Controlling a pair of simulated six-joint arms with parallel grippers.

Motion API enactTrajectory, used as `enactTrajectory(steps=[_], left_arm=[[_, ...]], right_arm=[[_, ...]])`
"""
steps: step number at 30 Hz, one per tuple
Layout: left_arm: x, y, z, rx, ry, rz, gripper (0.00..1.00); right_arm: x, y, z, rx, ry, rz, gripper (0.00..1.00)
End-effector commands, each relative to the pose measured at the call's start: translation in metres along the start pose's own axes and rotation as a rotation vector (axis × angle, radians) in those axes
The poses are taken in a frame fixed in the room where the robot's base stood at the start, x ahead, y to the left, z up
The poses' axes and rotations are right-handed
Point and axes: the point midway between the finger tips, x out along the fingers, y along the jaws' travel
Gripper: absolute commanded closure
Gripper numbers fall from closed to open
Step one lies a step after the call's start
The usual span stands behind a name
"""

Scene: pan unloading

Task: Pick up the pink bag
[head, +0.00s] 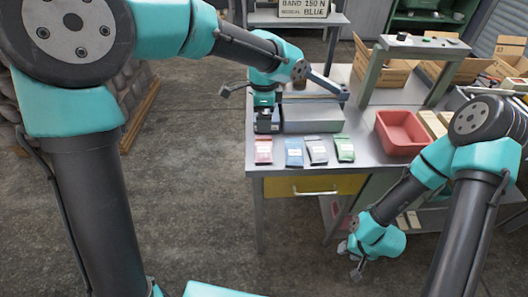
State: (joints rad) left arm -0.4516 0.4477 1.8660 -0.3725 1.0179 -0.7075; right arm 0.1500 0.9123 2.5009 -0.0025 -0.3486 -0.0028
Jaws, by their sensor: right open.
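The pink bag (263,150) lies flat near the left front corner of the metal table, at the left end of a row of small bags. A blue bag (294,152), a grey bag (317,151) and a green bag (344,148) lie to its right. My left gripper (265,122) points down just behind the pink bag in the picture; its fingers are too small and dark to read, and I cannot tell whether it touches anything. My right gripper (354,267) is open and empty, low in front of the table and away from the bags.
A red bin (401,132) stands on the table right of the bags. A grey metal pan or block (312,119) is behind them. A green-grey frame (425,48) and cardboard boxes (452,76) stand farther back. A yellow drawer (316,186) is under the front edge.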

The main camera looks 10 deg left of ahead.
Motion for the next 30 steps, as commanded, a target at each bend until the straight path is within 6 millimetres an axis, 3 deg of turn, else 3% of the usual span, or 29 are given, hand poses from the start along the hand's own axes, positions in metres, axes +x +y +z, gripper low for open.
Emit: enactTrajectory(steps=[18,30], left_arm=[[0.100,0.000,0.001,0.000,0.000,0.002,0.00],[0.106,0.000,0.000,-0.001,0.001,0.001,0.00]], right_arm=[[0.000,0.000,0.000,0.000,0.000,0.000,0.57],[0.000,0.000,0.000,0.000,0.000,0.000,0.57]])
